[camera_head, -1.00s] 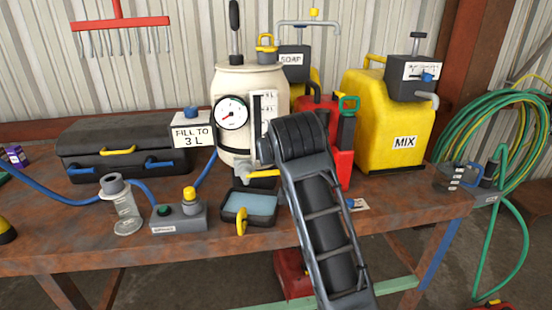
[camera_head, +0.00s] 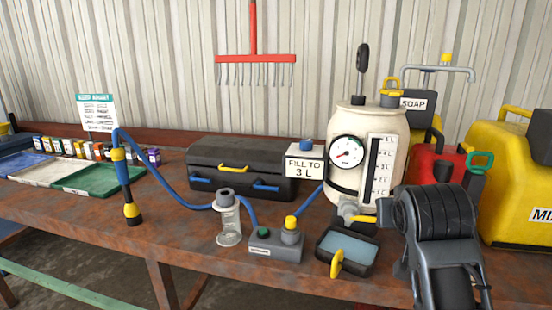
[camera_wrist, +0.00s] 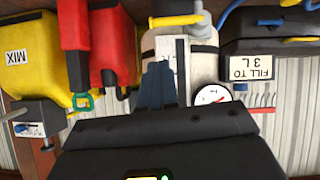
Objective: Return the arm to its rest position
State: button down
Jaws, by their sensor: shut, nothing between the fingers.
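My arm stands at the lower right of the head view, in front of the bench, with a dark ribbed joint uppermost. My gripper's fingers do not show there. In the wrist view, where the scene appears upside down, my gripper (camera_wrist: 158,85) is shut and empty. Its fingers overlap the cream tank in the picture. The cream tank (camera_head: 372,125) has a round gauge and a level scale, and it also shows in the wrist view (camera_wrist: 198,62).
Red and yellow cans (camera_head: 500,170) stand behind my arm.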

jog(key=s+a+f+n+t+y, duration=0.2)
jog(key=s+a+f+n, duration=0.1)
jog(key=s+f, duration=1.6)
jog(key=s+a+r, duration=0.1)
jog(key=s+r, duration=0.2)
jog(key=s, duration=0.6)
jog(key=s+a+r+t+y, duration=0.1)
jog(key=s+r, duration=0.1)
jog(key=s, duration=0.8)
jog(key=s+a+r+t+y, duration=0.1)
jog(key=s+r, duration=0.2)
jog(key=s, duration=0.7)
jog(key=shift+r, duration=0.3)
